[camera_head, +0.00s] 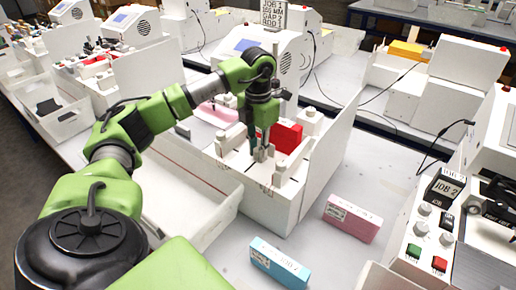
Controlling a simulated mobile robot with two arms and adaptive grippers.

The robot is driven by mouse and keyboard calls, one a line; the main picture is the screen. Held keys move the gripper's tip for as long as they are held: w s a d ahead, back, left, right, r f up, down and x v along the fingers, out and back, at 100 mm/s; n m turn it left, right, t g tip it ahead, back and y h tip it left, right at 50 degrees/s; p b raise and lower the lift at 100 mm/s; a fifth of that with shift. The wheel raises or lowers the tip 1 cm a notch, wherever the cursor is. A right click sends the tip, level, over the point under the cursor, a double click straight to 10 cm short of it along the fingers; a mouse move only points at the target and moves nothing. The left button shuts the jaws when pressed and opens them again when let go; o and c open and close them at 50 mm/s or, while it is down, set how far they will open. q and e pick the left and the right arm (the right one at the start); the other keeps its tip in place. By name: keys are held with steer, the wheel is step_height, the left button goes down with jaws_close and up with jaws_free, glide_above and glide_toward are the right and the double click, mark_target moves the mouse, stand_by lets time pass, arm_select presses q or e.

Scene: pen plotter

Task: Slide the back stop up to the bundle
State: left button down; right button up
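My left gripper (262,153) points down over the bed of the white machine (283,208) at the middle. Its fingertips are beside a small grey upright piece, which may be the back stop; I cannot tell whether they touch it or how far they are apart. A red block (288,137) stands just right of and behind the fingers, partly hidden by them. A pink bundle (352,218) and a blue bundle (279,262) lie on the table in front of the machine. My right gripper is not in view.
A sign (275,14) stands behind the machine. A white tray (190,205) is at its left. A control box with green and red buttons (439,262) and a JOB 2 label is at the right. Clear table (318,246) lies between the bundles.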

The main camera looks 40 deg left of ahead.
arm_select(q)
steer(key=shift+w+a+r+p, duration=0.1)
steer(key=shift+w+p, duration=0.2)
steer(key=shift+w, duration=0.8)
steer(key=shift+w+a, duration=0.1)
steer(key=shift+w, duration=0.15)
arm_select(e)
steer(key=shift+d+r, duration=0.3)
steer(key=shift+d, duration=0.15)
arm_select(q)
steer(key=c, duration=1.8)
jaws_free()
step_height(320, 180, up, 12)
steer(key=shift+f, duration=0.1)
